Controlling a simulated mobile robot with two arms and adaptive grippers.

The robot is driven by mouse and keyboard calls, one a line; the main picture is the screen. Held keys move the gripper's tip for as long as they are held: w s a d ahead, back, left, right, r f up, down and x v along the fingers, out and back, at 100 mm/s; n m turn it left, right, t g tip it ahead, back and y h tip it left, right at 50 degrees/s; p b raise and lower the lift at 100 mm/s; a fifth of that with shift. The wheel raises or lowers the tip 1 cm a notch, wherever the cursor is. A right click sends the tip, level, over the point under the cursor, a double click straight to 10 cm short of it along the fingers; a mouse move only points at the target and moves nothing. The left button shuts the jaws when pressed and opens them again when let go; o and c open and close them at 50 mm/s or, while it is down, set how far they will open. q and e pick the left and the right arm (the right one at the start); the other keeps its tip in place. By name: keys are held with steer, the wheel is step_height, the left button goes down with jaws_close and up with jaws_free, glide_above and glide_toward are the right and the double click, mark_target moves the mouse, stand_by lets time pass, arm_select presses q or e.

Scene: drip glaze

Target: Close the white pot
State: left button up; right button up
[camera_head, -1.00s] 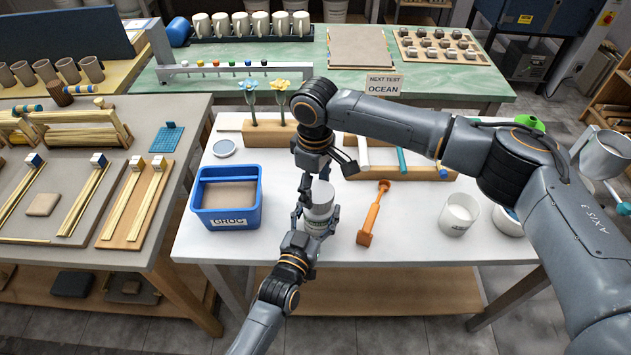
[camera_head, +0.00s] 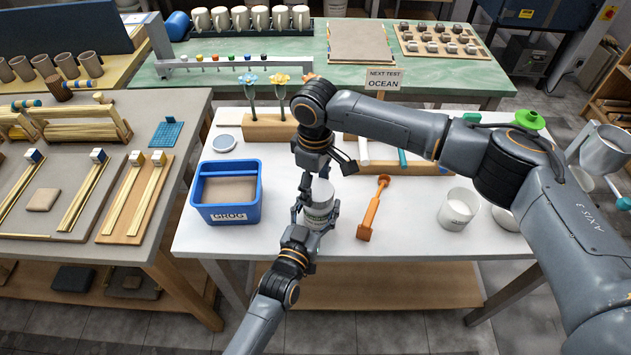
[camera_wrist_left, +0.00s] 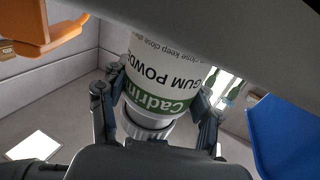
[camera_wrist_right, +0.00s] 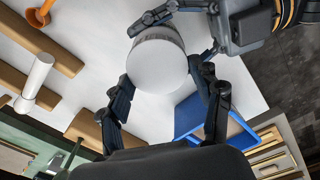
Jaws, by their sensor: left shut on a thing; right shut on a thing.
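The white pot (camera_head: 319,214), with a green-banded gum powder label, stands at the front middle of the white table. Its label (camera_wrist_left: 165,75) appears upside down in the left wrist view. My left gripper (camera_head: 318,218) is shut around the pot's side, with a finger on each side in the left wrist view (camera_wrist_left: 158,98). A pale ribbed lid (camera_wrist_left: 148,122) is at the pot's top; its smooth round face (camera_wrist_right: 157,66) shows in the right wrist view. My right gripper (camera_head: 308,188) is above, shut on the lid.
A blue grog bin (camera_head: 228,216) is left of the pot, and an orange tool (camera_head: 372,212) lies right of it. A white beaker (camera_head: 458,210) stands farther right. A round grey disc (camera_head: 225,144) lies at the back left. Flowers in a wooden block (camera_head: 268,128) stand behind.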

steer(key=shift+f, duration=0.3)
